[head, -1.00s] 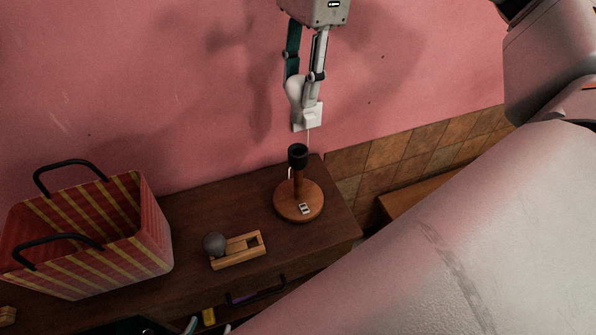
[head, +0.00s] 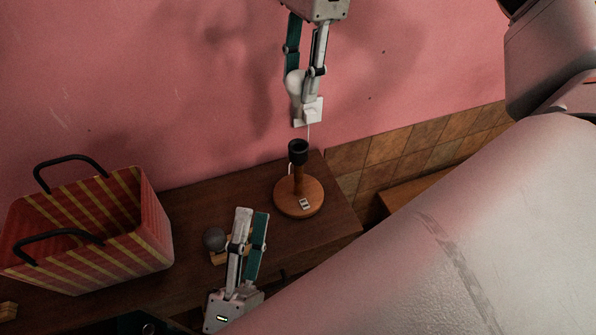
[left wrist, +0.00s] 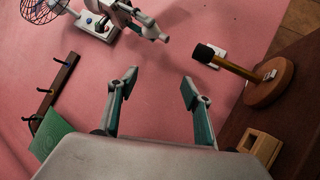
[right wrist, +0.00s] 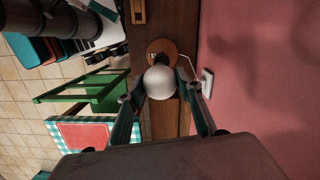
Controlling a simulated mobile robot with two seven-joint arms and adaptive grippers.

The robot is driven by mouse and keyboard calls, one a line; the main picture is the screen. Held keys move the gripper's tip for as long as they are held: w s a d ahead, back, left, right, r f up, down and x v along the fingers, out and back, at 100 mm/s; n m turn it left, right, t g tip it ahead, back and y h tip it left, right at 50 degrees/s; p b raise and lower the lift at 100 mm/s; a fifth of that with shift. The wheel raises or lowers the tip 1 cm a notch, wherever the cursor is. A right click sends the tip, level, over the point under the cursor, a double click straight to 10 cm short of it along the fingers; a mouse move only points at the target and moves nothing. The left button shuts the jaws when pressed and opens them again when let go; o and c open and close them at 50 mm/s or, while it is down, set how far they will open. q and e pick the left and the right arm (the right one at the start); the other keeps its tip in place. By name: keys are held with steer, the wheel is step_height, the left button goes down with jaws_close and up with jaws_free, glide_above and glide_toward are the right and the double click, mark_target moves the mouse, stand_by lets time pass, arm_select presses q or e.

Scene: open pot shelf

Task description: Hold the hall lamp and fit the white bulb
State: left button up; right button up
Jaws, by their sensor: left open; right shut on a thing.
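The hall lamp stands upright on the dark shelf top: a round wooden base (head: 287,201), a short post and an empty black socket (head: 298,151). My right gripper (head: 305,76) is above it, shut on the white bulb (head: 292,84). The right wrist view shows the bulb (right wrist: 161,83) between the fingertips, partly covering the lamp base (right wrist: 158,47). Bulb and socket are apart. My left gripper (head: 252,212) is open and empty, in front and left of the lamp. In the left wrist view the lamp (left wrist: 238,68) lies right of its open fingers (left wrist: 159,85).
A striped basket (head: 95,235) with black handles stands at the left. A white socket plate (head: 310,114) with plug is on the pink wall.

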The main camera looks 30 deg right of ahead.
arm_select(q)
step_height(320, 180, up, 3)
steer(key=w+d+n+t+y, duration=0.1)
steer(key=w+n+t+y, duration=0.15)
steer(key=n, duration=0.45)
steer(key=n+g+y, duration=0.4)
steer(key=n, duration=0.7)
glide_toward(298, 157)
steer(key=shift+n, duration=0.3)
steer(key=x, duration=1.2)
steer(key=shift+d, duration=0.15)
jaws_close()
